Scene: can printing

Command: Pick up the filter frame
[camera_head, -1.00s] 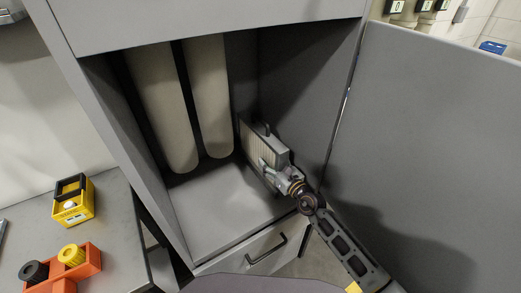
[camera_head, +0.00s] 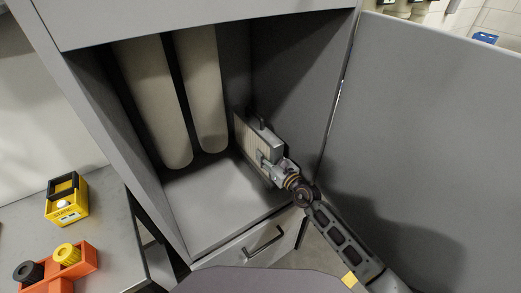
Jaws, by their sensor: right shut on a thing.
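The filter frame (camera_head: 259,138) is a grey box-like frame with a pleated light face and a dark handle on top. It stands upright inside the open cabinet, at the right side of its floor. My right gripper (camera_head: 266,162) reaches in from the lower right and is shut on the frame's near side. The fingertips are small and partly hidden against the frame. My left gripper is not in view.
Two long pale cylinders (camera_head: 152,105) hang in the cabinet's left part. The cabinet floor (camera_head: 215,200) is otherwise bare. The open door (camera_head: 435,130) stands at the right. A drawer handle (camera_head: 265,244) is below. A side table (camera_head: 105,225) holds a yellow box (camera_head: 67,199) and an orange holder (camera_head: 75,268).

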